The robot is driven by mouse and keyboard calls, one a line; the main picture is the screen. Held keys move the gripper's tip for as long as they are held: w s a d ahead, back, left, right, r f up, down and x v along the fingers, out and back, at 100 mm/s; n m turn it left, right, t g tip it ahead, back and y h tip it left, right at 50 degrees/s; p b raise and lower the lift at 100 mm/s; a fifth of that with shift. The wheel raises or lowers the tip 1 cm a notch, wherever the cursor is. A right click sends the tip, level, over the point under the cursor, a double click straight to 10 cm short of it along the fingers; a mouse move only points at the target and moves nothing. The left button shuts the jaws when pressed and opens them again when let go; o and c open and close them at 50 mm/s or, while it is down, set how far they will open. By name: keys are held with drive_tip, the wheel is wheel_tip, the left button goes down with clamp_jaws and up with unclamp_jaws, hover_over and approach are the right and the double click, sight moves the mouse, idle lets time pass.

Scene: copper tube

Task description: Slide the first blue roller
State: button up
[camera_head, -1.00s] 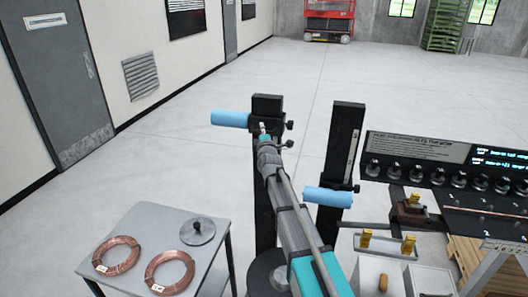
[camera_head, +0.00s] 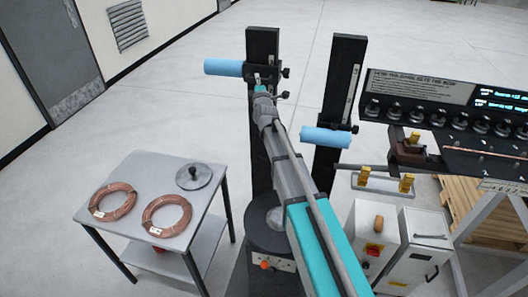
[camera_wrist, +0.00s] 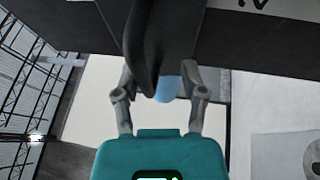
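Two dark upright posts stand ahead. The left post (camera_head: 262,42) carries a blue roller (camera_head: 224,67) that sticks out to the left near its top. The right post (camera_head: 346,75) carries a second blue roller (camera_head: 326,137) lower down. My gripper (camera_head: 262,88) is at the left post, just below and right of the first roller. In the wrist view its fingers (camera_wrist: 161,85) stand apart, with a dark shape between them; part of a blue roller (camera_wrist: 166,88) shows behind. The fingertips are partly hidden, and contact cannot be told.
A grey side table (camera_head: 137,173) with two copper coils (camera_head: 166,216) and a metal disc (camera_head: 194,176) stands at left. A workbench with a dark panel (camera_head: 450,95) and a white cabinet (camera_head: 410,257) stand at right. Open floor lies behind the posts.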

drive_tip(key=shift+f+b, duration=3.4)
drive_tip(key=shift+f, duration=0.3)
drive_tip(key=b+v, duration=0.2)
drive_tip(key=v, duration=1.2)
wheel_tip(320, 180, down, 10)
drive_tip(key=s+m+g+y+b, duration=0.1)
drive_tip(key=m+g+b, duration=0.2)
drive_tip(key=m, duration=2.8)
drive_tip(key=shift+s+r+m+b, duration=0.2)
drive_tip(key=shift+m+b, duration=0.1)
drive_tip(key=shift+b, duration=0.7)
drive_tip(key=shift+g, duration=0.3)
